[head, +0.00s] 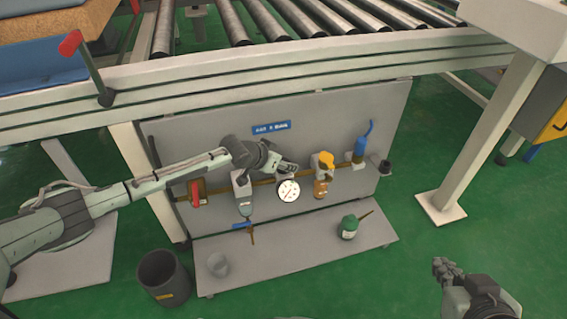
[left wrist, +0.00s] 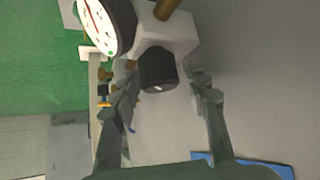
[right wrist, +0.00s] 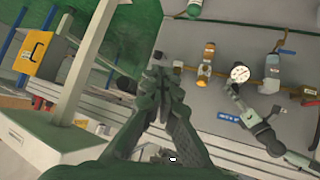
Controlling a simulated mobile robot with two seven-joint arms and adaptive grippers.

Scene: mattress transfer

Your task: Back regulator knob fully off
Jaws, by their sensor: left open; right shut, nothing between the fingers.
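The regulator shows in the left wrist view as a pale body (left wrist: 178,33) with a round white pressure gauge (left wrist: 106,22) and a black knob (left wrist: 158,74) with a small white mark. My left gripper (left wrist: 164,84) is open, with its fingers on either side of the knob. Contact cannot be told. In the head view the gauge (head: 288,190) hangs on the panel's pipe, and my left gripper (head: 284,166) is just above it, hiding the knob. My right gripper (head: 447,268) is shut and empty over the floor, away from the panel.
The grey panel (head: 375,110) also carries a red valve handle (head: 195,193), an orange-topped unit (head: 326,162) and a blue unit (head: 361,146). A green-topped item (head: 348,226) sits on the lower shelf (head: 300,255). A dark bin (head: 162,277) stands at left. The conveyor frame (head: 300,68) is overhead.

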